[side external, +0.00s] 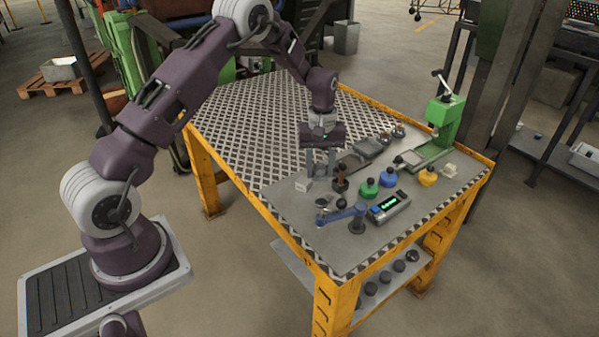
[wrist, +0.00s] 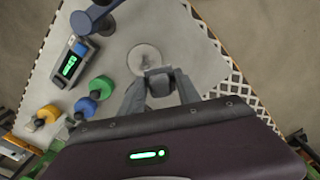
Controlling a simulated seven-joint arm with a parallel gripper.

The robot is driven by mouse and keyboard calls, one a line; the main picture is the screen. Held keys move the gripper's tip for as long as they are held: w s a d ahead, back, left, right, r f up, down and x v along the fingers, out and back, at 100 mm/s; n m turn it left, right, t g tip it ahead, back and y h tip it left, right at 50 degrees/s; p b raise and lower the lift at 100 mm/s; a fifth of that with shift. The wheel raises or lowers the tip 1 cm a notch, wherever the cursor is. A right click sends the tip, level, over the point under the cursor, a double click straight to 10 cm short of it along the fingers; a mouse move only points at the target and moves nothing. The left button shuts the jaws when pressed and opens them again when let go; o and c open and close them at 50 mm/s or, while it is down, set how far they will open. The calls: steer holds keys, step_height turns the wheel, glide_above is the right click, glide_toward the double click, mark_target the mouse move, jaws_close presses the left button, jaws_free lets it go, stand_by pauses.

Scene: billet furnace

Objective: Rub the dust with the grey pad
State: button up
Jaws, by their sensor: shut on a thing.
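My gripper (side external: 320,172) points down over the grey tabletop, its fingertips low near the surface. In the wrist view my gripper (wrist: 160,88) is shut on a small grey pad (wrist: 157,82). A round, faintly speckled grey patch (wrist: 144,57), which looks like the dust, lies on the tabletop just beyond the pad. The pad overlaps the patch's near edge in that view; I cannot tell whether they touch.
A blue jointed fixture (side external: 345,213), a box with a green display (side external: 390,206) and green (side external: 368,189), blue (side external: 387,179) and yellow (side external: 428,177) knobbed pieces stand nearby. A green press (side external: 442,118) stands farther back.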

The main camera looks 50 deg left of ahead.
mark_target(327, 197)
steer(key=shift+w+d+f+m, duration=0.15)
steer(key=shift+w+f+m, duration=0.25)
steer(key=shift+f, duration=0.7)
steer(key=shift+w+d+f+m, duration=0.2)
steer(key=shift+w+f+m, duration=0.2)
steer(key=shift+f, duration=0.65)
steer(key=shift+w+d+f+m, duration=0.15)
steer(key=shift+w+f+m, duration=0.25)
steer(key=shift+f, duration=0.7)
steer(key=shift+d+f, duration=0.65)
steer(key=shift+f, duration=0.25)
steer(key=shift+c, duration=0.7)
steer(key=shift+d, duration=1.4)
steer(key=a, duration=0.4)
step_height(327, 197, up, 8)
steer(key=shift+r, duration=0.15)
steer(key=shift+s, duration=0.1)
